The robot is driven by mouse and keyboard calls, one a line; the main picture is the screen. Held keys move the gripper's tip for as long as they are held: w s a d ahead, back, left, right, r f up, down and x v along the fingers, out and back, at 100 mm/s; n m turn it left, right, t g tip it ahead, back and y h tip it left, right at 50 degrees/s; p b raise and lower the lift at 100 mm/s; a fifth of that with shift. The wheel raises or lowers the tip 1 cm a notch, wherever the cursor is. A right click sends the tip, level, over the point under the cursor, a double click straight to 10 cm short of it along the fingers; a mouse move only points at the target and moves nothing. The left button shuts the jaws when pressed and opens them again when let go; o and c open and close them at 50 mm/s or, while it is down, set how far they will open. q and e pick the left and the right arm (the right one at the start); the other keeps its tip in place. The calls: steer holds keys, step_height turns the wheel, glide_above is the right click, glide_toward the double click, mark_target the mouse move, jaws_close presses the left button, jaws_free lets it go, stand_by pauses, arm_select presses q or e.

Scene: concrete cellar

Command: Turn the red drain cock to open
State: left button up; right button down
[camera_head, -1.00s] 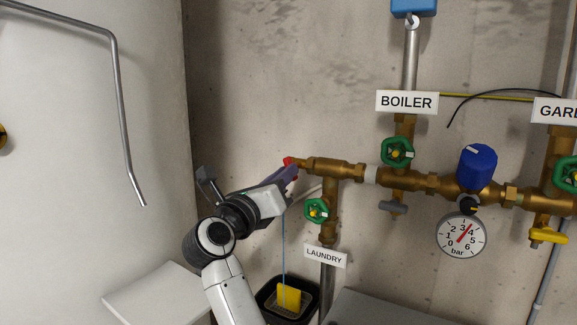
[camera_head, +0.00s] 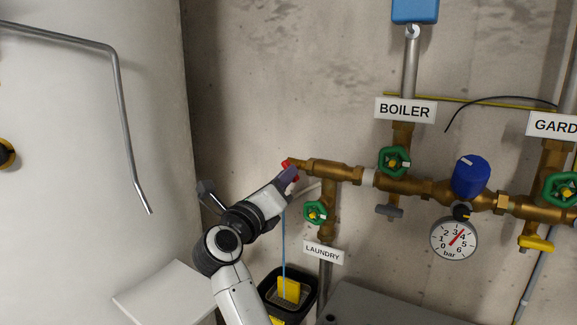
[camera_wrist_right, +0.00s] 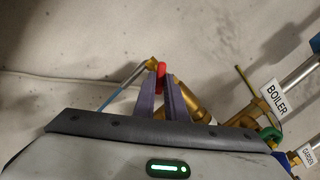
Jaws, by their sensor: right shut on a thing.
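The red drain cock (camera_head: 286,164) sits at the left end of the brass manifold (camera_head: 330,171). In the right wrist view the red cock (camera_wrist_right: 161,69) shows between the tips of my purple fingers. My right gripper (camera_head: 290,174) reaches it from below left and is shut on it; it also fills the lower part of the wrist view (camera_wrist_right: 162,88). Part of the red handle is hidden by the fingers, and its exact angle is hard to tell. My left gripper is not in view.
Green valve wheels stand close by at the laundry (camera_head: 316,212) and boiler (camera_head: 395,161) branches. A pressure gauge (camera_head: 454,239) and blue cap (camera_head: 470,176) are farther right. A black bucket (camera_head: 306,304) with a yellow thing (camera_head: 289,289) stands below the cock.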

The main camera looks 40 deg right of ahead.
steer(key=shift+n+p, duration=0.9)
steer(key=shift+p, duration=0.35)
steer(key=n+y, duration=0.1)
steer(key=n, duration=0.4)
steer(key=shift+s, duration=0.1)
steer(key=n, duration=0.4)
steer(key=shift+r+y, duration=0.1)
steer(key=shift+y, duration=0.3)
steer(key=c, duration=1.7)
jaws_free()
